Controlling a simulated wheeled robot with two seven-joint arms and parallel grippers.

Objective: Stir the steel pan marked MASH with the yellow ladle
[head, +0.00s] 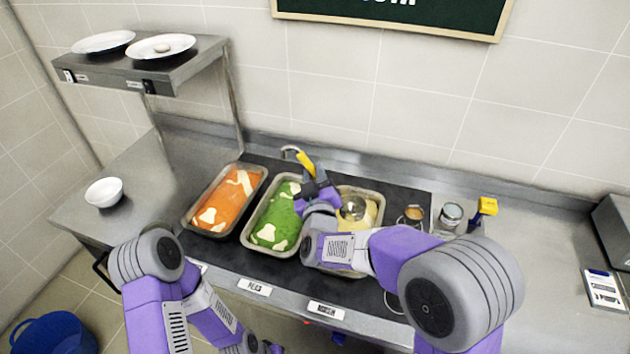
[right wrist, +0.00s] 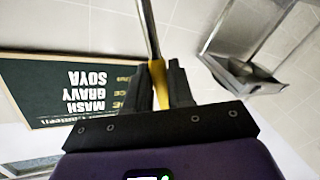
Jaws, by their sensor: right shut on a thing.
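My right gripper (head: 318,190) is shut on the yellow handle (head: 305,162) of the ladle, above the pans. The handle's hooked steel end sticks up behind the fingers. The right wrist view shows the yellow grip (right wrist: 159,84) between the fingers (right wrist: 160,90) and a steel shaft running from it. A rounded steel shape, apparently the ladle's bowl (head: 355,208), shows in a steel pan (head: 379,196) of pale yellow food. My left gripper is not clearly visible; only the left arm shows.
Pans of orange food (head: 228,202) and green food (head: 272,222) stand to the left. A small pot (head: 413,215), a jar (head: 450,216) and a yellow-topped item (head: 486,206) stand right. A white bowl (head: 104,192) sits on the left counter beneath a raised shelf (head: 140,68) with plates.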

